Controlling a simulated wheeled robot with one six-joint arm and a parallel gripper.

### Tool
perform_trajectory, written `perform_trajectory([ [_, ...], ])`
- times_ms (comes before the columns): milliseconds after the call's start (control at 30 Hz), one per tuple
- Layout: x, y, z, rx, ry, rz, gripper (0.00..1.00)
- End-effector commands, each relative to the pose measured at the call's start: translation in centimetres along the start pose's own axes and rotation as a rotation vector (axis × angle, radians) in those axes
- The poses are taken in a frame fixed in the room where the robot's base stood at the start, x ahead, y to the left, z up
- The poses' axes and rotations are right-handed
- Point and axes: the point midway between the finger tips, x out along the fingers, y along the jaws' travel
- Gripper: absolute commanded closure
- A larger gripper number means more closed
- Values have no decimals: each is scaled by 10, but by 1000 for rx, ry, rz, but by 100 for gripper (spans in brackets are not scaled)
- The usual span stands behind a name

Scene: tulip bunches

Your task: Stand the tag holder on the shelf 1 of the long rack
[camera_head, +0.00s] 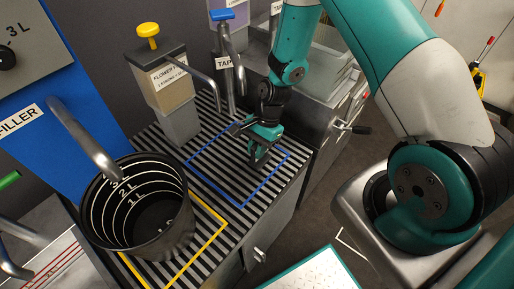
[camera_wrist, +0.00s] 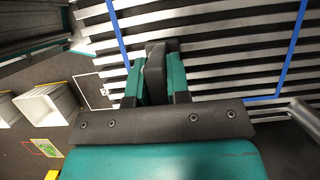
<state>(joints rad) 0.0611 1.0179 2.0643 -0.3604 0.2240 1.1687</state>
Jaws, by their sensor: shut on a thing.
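My gripper (camera_head: 257,156) is low over the slatted metal deck, at the blue-outlined square. In the wrist view its two teal fingers (camera_wrist: 155,82) are closed on a narrow dark grey piece (camera_wrist: 154,62), which I take to be the tag holder. Its far end points toward the slats; I cannot tell whether it touches them.
The slatted deck (camera_head: 222,202) carries a black bucket (camera_head: 150,235) by the yellow outline. A flower-food dispenser (camera_head: 165,90) and a tap (camera_head: 228,72) stand behind the blue square (camera_head: 236,204). A lever handle (camera_head: 350,128) sticks out at right. White bins (camera_wrist: 45,105) stand on the floor.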

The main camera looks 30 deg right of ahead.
Motion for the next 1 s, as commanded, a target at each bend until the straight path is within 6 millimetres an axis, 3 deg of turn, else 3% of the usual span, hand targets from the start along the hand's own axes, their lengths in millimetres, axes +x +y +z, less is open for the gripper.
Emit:
perform_trajectory([
  [67, 2, 0, -1, 0, 0, 0, 100],
  [100, 3, 0, -1, 0, 0, 0, 81],
  [200, 2, 0, -1, 0, 0, 0, 58],
  [567, -4, 0, 0, 0, 0, -1, 58],
  [667, -18, -1, 0, 0, 2, -5, 58],
  [1000, -91, -1, 0, 0, 1, -4, 58],
])
